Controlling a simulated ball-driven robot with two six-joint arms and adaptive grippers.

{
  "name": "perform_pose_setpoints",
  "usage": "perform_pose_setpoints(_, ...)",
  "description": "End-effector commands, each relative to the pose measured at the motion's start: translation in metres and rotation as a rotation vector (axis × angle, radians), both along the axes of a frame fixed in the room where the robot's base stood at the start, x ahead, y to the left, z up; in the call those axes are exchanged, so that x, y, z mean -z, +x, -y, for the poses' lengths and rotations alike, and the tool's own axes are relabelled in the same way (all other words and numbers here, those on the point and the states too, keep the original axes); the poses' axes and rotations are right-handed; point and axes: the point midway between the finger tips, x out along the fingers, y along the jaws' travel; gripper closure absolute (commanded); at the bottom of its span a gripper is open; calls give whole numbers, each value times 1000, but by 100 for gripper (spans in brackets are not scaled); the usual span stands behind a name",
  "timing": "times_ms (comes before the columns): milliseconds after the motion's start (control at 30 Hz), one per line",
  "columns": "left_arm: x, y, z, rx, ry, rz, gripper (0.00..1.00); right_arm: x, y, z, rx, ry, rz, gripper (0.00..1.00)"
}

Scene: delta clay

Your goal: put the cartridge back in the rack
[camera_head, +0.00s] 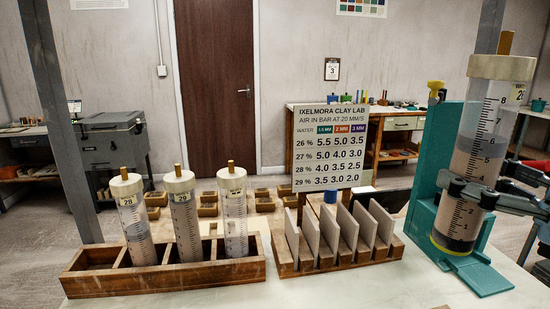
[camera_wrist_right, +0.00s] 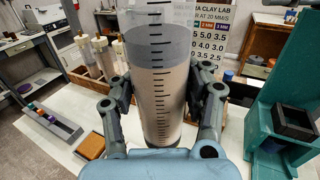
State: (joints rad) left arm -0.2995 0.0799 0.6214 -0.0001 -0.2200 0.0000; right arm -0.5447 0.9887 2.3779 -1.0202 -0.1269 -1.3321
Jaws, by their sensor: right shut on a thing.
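A large clear cartridge (camera_head: 480,150) with a cream cap, black scale and grey and beige filling stands slightly tilted at the right of the head view. Its lower end overlaps the teal stand (camera_head: 424,205); whether it touches the stand's base I cannot tell. My right gripper (camera_head: 463,190) is shut around the cartridge's middle; the wrist view shows the fingers on both sides of its barrel (camera_wrist_right: 160,85). The wooden rack (camera_head: 165,284) stands at the left with several compartments. Three cartridges stand in it, and its leftmost compartment (camera_head: 92,259) looks empty. My left gripper is not in view.
A wooden holder (camera_head: 345,262) with upright clay slabs stands between rack and teal stand. Behind it is a sign (camera_head: 330,148) with a number table. The wrist view shows an orange-brown block (camera_wrist_right: 90,146) and a grey tray (camera_wrist_right: 42,128). White tabletop in front is clear.

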Motion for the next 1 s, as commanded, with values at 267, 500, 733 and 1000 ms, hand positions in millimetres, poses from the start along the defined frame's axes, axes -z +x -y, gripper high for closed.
perform_pose_setpoints(267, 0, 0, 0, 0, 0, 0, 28, 3, 6, -10, -88, 2, 4, 100)
perform_pose_setpoints(500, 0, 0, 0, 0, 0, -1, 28, 16, 22, -11, -155, 6, 5, 100)
perform_pose_setpoints(733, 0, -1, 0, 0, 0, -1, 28, 23, 32, -7, -130, 2, 6, 100)
perform_pose_setpoints(1000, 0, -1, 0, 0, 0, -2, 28, 22, 32, -17, -88, 5, 8, 100)
